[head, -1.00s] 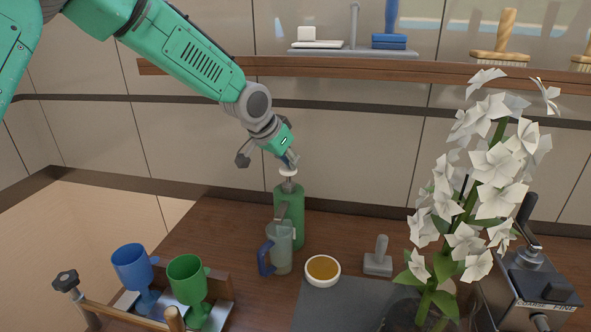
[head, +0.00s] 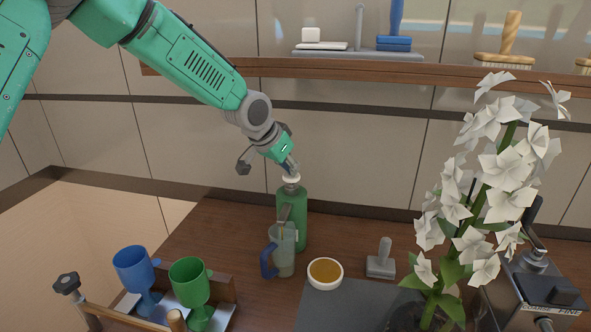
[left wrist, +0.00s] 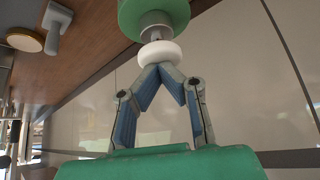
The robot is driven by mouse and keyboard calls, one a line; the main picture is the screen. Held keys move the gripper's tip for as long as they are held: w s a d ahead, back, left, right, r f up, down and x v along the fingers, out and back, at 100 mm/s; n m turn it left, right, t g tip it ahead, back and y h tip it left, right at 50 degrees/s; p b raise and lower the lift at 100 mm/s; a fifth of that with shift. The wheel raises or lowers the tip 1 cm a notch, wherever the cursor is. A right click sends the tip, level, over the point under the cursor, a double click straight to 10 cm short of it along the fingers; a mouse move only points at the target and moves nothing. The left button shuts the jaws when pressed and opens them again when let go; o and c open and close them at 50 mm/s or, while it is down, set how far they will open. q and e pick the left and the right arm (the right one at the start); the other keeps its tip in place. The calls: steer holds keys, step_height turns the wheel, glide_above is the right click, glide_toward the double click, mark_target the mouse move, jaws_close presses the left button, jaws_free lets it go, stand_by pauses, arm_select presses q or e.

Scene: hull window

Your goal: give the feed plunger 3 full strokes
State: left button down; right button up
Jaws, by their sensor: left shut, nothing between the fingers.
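The green feed bottle (head: 292,208) stands upright on the brown table, with a white plunger knob (head: 291,180) on top. My left gripper (head: 291,170) is shut and empty, its fingertips at the top of the knob, seemingly touching it. In the left wrist view the closed fingertips (left wrist: 160,67) meet against the white knob (left wrist: 160,53), with the green bottle (left wrist: 150,14) beyond. The knob sits close above the bottle's top. A grey spout (head: 285,212) points down toward a clear jug (head: 283,256) with a blue handle. My right gripper is not in view.
An amber-filled white bowl (head: 325,272) and a grey tamper-like tool (head: 381,259) stand right of the jug. White flowers (head: 490,180) and a grey machine (head: 540,290) stand at right. Blue (head: 134,268) and green (head: 190,280) goblets are at front left. A shelf (head: 350,73) crosses behind.

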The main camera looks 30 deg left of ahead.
mark_target(286, 175)
arm_select(q)
steer(key=shift+a+r, duration=0.25)
steer(key=shift+a, duration=0.35)
steer(key=shift+a+r+p, duration=0.15)
steer(key=shift+r+p, duration=0.15)
steer(key=shift+p, duration=0.1)
steer(key=shift+r, duration=0.25)
steer(key=shift+d+r, duration=0.95)
steer(key=shift+d, duration=0.05)
steer(key=shift+a+f, duration=0.1)
steer(key=shift+a, duration=0.75)
steer(key=r, duration=0.1)
steer(key=d+r, duration=0.1)
steer(key=r, duration=0.2)
steer(key=shift+d, duration=0.25)
steer(key=shift+a+r, duration=0.45)
steer(key=shift+a, duration=0.15)
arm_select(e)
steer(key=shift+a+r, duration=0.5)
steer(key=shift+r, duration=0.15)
